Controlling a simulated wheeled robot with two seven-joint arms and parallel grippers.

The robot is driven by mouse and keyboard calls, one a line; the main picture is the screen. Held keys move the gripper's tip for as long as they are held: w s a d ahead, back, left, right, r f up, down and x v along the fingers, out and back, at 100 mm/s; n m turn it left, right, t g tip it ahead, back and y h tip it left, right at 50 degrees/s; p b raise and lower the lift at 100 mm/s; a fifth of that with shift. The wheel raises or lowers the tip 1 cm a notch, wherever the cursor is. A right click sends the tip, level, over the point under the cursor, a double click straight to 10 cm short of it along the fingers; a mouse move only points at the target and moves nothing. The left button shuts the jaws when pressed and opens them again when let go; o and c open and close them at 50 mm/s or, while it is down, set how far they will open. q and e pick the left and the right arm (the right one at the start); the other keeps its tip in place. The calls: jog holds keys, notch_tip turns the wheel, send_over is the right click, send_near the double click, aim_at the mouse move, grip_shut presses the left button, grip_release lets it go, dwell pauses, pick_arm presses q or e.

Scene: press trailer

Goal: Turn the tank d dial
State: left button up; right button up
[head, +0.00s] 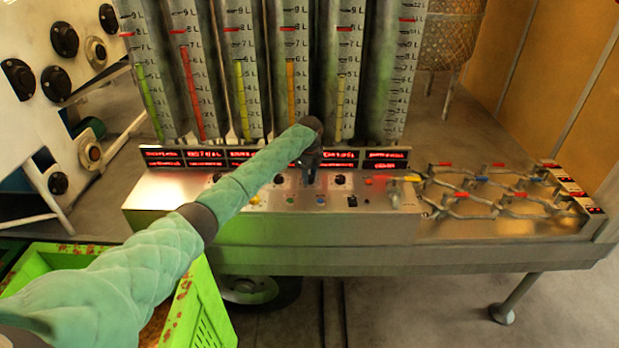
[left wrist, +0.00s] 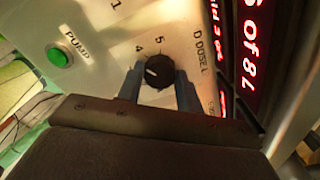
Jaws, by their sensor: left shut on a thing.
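The tank d dial (left wrist: 159,72) is a round black knob with a white pointer mark, on a light metal panel lettered "D DOSE L" in the left wrist view. The numbers 4 and 5 are printed beside it. My left gripper (left wrist: 158,84) is shut on it, with one blue finger on each side. In the head view my left gripper (head: 309,178) reaches down to the middle of the control panel (head: 160,191) and hides the dial there. My right gripper is in neither view.
A green pump button (left wrist: 60,57) is near the dial. Other black dials (head: 340,180) flank the gripper. Red displays (head: 386,160) and tall graduated tanks (head: 335,75) stand behind. Valved pipes (head: 490,190) lie to the right. A green crate (head: 205,310) is at lower left.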

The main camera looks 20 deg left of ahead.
pick_arm(q)
jog(key=shift+m, duration=0.5)
jog(key=shift+r+m+b, duration=0.1)
jog(key=shift+m+b, duration=0.2)
jog(key=shift+m, duration=0.1)
jog(key=shift+w, duration=0.1)
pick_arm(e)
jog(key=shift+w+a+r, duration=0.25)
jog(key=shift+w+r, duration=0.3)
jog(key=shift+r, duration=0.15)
pick_arm(q)
jog(key=o, duration=1)
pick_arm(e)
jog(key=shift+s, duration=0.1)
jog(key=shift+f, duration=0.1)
